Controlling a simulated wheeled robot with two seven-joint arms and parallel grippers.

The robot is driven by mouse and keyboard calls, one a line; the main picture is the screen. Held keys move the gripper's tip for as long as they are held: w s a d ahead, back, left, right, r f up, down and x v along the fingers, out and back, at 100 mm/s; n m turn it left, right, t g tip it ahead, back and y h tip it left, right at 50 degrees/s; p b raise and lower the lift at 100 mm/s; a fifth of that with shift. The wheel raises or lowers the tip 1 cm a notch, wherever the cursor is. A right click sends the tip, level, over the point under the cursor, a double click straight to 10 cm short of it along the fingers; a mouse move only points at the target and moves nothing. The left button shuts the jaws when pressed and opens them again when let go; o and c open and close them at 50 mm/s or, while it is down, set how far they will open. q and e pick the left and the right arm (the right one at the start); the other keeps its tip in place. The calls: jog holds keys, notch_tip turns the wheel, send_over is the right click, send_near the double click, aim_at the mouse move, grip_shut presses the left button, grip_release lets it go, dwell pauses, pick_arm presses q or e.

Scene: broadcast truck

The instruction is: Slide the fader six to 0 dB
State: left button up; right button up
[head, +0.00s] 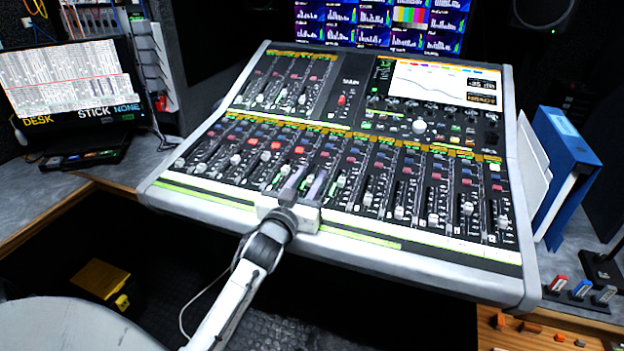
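The mixing console (240,193) fills the middle of the head view, with a long lower bank of channel faders. My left gripper (304,178) is over the front middle of this bank, its fingers pointing away from me up the fader strips. The two fingers stand apart with a gap between them. Fader six seems to lie at or under the fingers; its cap is hidden or too small to make out. A fader cap (341,181) shows just right of the gripper, and another cap (235,160) shows to its left. My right gripper is out of view.
The console's screen (440,82) is at the upper right. Blue binders (566,165) stand beside the console on the right. Small coloured switches (581,289) sit at the lower right. Other faders crowd both sides of the gripper.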

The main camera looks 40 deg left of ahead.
pick_arm(q)
jog(key=v, duration=1)
jog(key=shift+s+d+r, duration=0.1)
jog(key=shift+s, duration=0.05)
